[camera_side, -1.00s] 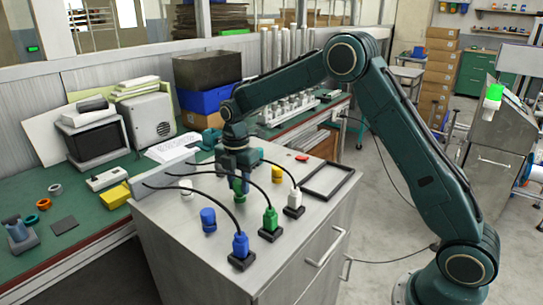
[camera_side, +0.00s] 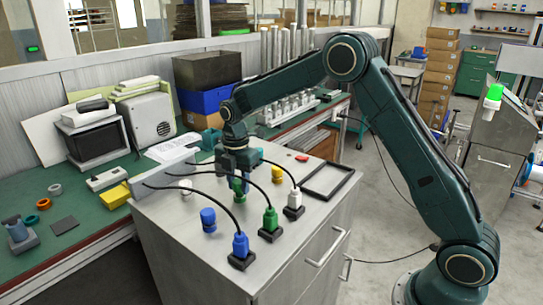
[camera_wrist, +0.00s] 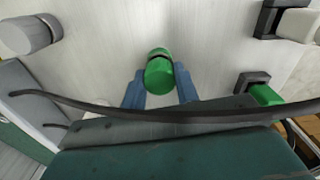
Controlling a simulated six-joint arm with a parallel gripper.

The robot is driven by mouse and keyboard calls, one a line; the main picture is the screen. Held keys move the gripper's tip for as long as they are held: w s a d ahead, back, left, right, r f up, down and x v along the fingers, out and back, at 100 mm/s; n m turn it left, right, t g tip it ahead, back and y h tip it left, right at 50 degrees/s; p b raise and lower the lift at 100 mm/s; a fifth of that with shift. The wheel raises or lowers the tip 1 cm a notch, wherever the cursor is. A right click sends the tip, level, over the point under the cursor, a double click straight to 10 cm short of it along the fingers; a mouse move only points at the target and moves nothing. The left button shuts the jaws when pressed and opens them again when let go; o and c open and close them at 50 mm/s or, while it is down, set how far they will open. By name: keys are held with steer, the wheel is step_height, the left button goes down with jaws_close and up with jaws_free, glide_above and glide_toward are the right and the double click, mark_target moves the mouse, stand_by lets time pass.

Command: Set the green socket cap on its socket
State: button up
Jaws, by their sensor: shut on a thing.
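The green socket cap (camera_side: 237,187) is a small green cylinder near the middle of the metal cabinet top. My gripper (camera_side: 240,190) points down over it, shut on it with blue fingers on either side. In the wrist view the green socket cap (camera_wrist: 159,73) sits between the fingertips of my gripper (camera_wrist: 160,88). I cannot tell whether its underside touches the surface. A green plug (camera_side: 270,219) with a black cable stands in a black socket at the front right; the wrist view shows this green plug (camera_wrist: 266,95) at right.
A blue cap (camera_side: 208,219), a white cap (camera_side: 186,188) and a yellow cap (camera_side: 277,174) stand around my gripper. A blue plug (camera_side: 240,244) and a white plug (camera_side: 294,199) stand in front. Black cables arch close to my gripper. An empty black frame (camera_side: 328,181) lies at right.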

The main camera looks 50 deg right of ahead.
mark_target(239, 182)
steer(key=shift+f, duration=0.45)
stand_by(0.5)
steer(key=o, duration=0.7)
steer(key=shift+c, duration=0.2)
steer(key=shift+r, duration=5.45)
